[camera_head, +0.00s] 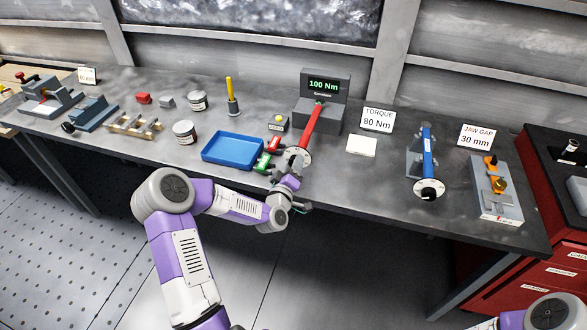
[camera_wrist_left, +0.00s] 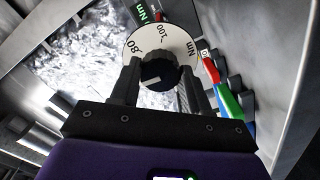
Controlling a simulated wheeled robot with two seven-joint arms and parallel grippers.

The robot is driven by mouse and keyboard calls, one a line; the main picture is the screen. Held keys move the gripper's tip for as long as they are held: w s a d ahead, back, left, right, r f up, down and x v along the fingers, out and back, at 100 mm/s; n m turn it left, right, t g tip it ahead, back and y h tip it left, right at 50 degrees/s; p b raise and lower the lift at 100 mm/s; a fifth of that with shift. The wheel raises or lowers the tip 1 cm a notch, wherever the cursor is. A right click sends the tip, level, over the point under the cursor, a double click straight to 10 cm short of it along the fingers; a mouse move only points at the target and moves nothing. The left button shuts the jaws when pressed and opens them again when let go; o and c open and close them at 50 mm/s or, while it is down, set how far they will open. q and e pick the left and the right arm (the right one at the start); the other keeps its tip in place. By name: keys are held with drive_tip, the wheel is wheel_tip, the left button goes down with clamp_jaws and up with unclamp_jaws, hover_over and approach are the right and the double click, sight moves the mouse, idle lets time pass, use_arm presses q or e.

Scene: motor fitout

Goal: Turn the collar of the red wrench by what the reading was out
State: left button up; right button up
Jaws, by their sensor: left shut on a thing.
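The red wrench (camera_head: 311,127) lies with its far end at the grey tester (camera_head: 322,92), whose display reads 100 Nm. Its near end carries a white dial (camera_head: 302,157), which also shows in the left wrist view (camera_wrist_left: 171,39), marked 80, 100 and Nm. My left gripper (camera_head: 290,178) is at this near end. In the left wrist view my left gripper (camera_wrist_left: 158,78) has its two fingers shut on the black collar knob (camera_wrist_left: 158,72), one on each side. A pale mark shows on the knob. My right gripper is out of view.
A card (camera_head: 378,120) reads TORQUE 80 Nm. A blue wrench (camera_head: 427,150) on a stand and a jaw gap fixture (camera_head: 497,195) are right.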

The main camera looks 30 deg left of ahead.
use_arm(q)
drive_tip(key=shift+n, duration=0.4)
drive_tip(key=o, duration=1.1)
drive_tip(key=shift+c, duration=0.2)
drive_tip(key=v, duration=0.7)
drive_tip(key=shift+s, duration=0.3)
